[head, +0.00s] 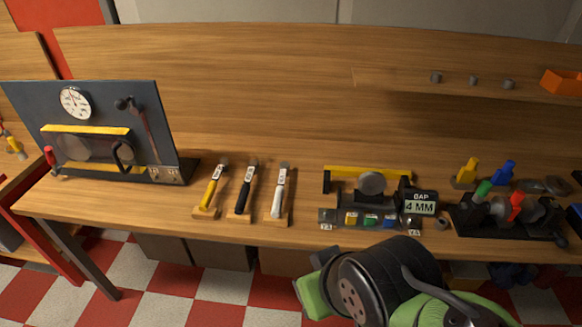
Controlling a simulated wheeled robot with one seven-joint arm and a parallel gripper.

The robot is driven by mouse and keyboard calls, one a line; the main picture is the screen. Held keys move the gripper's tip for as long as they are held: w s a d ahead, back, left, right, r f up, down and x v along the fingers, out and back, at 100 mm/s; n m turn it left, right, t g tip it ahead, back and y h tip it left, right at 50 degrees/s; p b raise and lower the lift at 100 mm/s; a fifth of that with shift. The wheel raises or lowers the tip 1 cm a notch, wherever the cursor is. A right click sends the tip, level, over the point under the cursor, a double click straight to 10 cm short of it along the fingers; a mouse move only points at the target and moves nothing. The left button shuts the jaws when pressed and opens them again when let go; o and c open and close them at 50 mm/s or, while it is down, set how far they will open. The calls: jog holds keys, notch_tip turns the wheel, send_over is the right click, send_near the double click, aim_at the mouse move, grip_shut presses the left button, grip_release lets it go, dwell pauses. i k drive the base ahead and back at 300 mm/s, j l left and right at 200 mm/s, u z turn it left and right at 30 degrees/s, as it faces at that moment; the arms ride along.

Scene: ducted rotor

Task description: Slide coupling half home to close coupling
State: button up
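A coupling rig (345,200) stands on the bench right of centre, with a yellow bar (365,172) along its back. A round grey disc (371,184), which looks like a coupling half, faces me in its middle. I cannot make out a second half or the space between them. A small display (420,203) on the rig reads "GAP 4 MM". My green and black arm is in front of the bench, below the rig. My gripper's fingertips cannot be made out.
Small coloured blocks (370,220) line the rig's front. Three handled tools (245,190) stand to its left, and a dark panel with a gauge (75,102) at far left. A black rack with coloured pieces (510,215) is to its right.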

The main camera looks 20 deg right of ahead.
aim_at(540, 218)
jog(key=z, duration=2.7)
